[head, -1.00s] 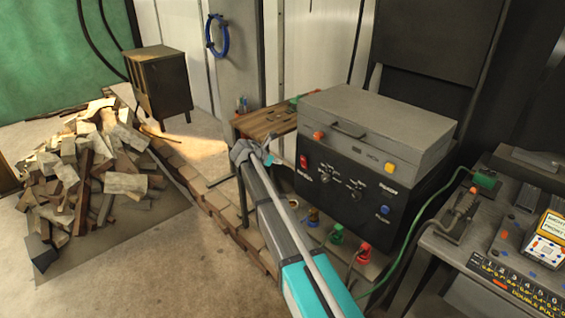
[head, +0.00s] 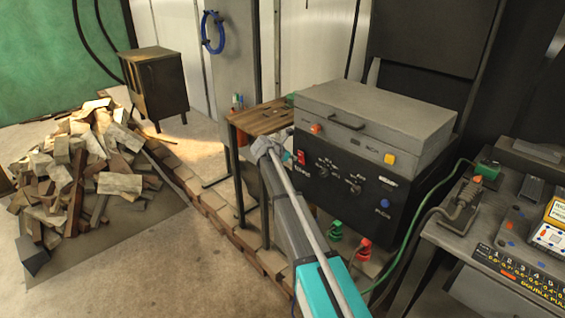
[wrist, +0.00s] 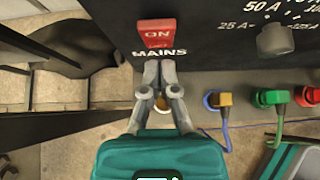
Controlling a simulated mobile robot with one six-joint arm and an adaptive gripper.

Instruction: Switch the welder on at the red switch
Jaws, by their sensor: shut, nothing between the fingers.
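The welder is a dark box (head: 345,180) with a grey lidded top and a front panel of knobs. Its red switch (head: 301,157) is at the panel's left end. In the wrist view the red switch (wrist: 157,33) shows "ON" on its upper part, with "MAINS" printed below it. Whether it is pressed I cannot tell. My gripper (wrist: 160,64) is shut and empty, its fingertips just below the switch in the picture, over the lower edge of "MAINS". Whether they touch the panel I cannot tell. In the head view my fingertips are not clearly visible.
Several coloured plugs sit below the panel, among them a green plug (head: 336,229) and a red plug (head: 364,247). A small wooden table (head: 262,121) stands left of the welder. A cluttered bench (head: 450,240) is at right. A wood pile (head: 85,170) lies far left.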

